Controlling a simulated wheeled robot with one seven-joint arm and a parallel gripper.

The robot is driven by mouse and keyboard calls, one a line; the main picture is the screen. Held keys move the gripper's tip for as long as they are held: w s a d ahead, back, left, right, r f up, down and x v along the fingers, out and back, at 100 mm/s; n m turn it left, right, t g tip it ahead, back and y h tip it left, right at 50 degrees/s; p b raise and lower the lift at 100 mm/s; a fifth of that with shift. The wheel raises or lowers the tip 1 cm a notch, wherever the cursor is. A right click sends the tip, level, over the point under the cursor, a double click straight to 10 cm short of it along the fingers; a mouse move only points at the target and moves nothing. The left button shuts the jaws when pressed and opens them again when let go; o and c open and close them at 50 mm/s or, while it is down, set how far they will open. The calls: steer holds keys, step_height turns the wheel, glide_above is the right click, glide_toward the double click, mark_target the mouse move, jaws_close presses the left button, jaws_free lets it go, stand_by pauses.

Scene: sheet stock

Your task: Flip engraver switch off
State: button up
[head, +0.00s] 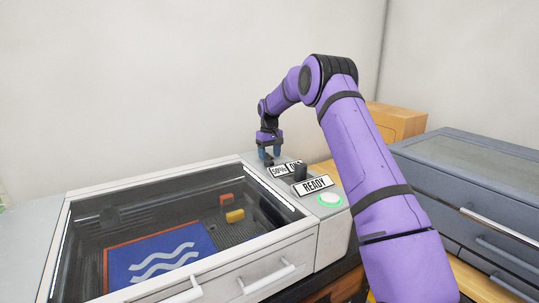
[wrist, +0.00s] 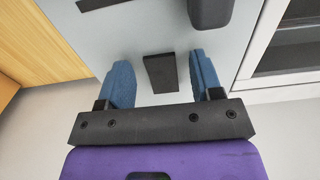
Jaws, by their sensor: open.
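The engraver (head: 290,243) is a light grey machine with a glass lid, and its control panel is along the right side. My gripper (head: 268,157) is over the far end of that panel, pointing down. In the wrist view my gripper (wrist: 163,80) has its two blue fingers apart. A small dark block (wrist: 160,72), which looks like the switch, lies between the fingers with a gap on each side. Whether it is set on or off I cannot tell. In the head view the gripper hides it, beside a partly covered white label (head: 279,171).
A dark upright knob (head: 300,172) stands near the label, and it also shows in the wrist view (wrist: 208,12). A READY sign (head: 314,185) and a green-lit button (head: 330,199) are nearer. A grey cabinet (head: 470,180) and wooden box (head: 398,121) stand right.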

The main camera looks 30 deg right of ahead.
steer(key=c, duration=0.9)
steer(key=shift+c, duration=0.2)
steer(key=shift+w, duration=0.1)
steer(key=shift+w+r+g, duration=0.15)
steer(key=shift+w+g, duration=0.05)
steer(key=shift+g, duration=1.2)
steer(key=o, duration=0.9)
steer(key=shift+o, duration=0.2)
